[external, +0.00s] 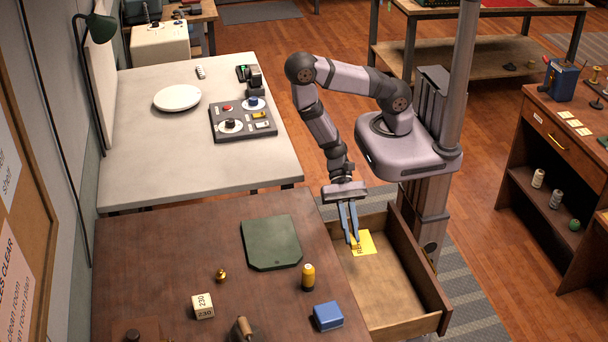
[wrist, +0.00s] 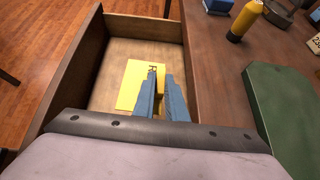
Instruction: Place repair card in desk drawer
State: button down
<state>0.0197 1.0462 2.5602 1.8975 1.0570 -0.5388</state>
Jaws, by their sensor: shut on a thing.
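The yellow repair card (external: 363,243) shows in the external view at my gripper's fingertips, over the open desk drawer (external: 400,318). In the wrist view the card (wrist: 130,85) appears over the drawer floor (wrist: 150,52), partly hidden by the blue fingers. My gripper (external: 354,243) points down into the drawer, near the desk side, and is shut on the card. It also shows in the wrist view (wrist: 162,76). I cannot tell whether the card touches the drawer floor. The rest of the drawer looks empty.
The drawer walls (external: 433,270) stand around my fingers.

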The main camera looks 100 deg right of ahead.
aim_at(357, 278)
jog(key=shift+s+a+f+n+g, duration=0.15)
jog(key=shift+s+a+f, duration=0.15)
jog(key=shift+s, duration=0.2)
jog(key=shift+s+a+f+n+g, duration=0.15)
jog(key=shift+s+f, duration=0.15)
jog(key=shift+s, duration=0.15)
jog(key=shift+f+b, duration=1.7)
jog(key=shift+f, duration=3.2)
jog(key=shift+f, duration=0.15)
jog(key=shift+f+b, duration=0.35)
jog(key=shift+b, duration=0.1)
jog(key=shift+f, duration=0.2)
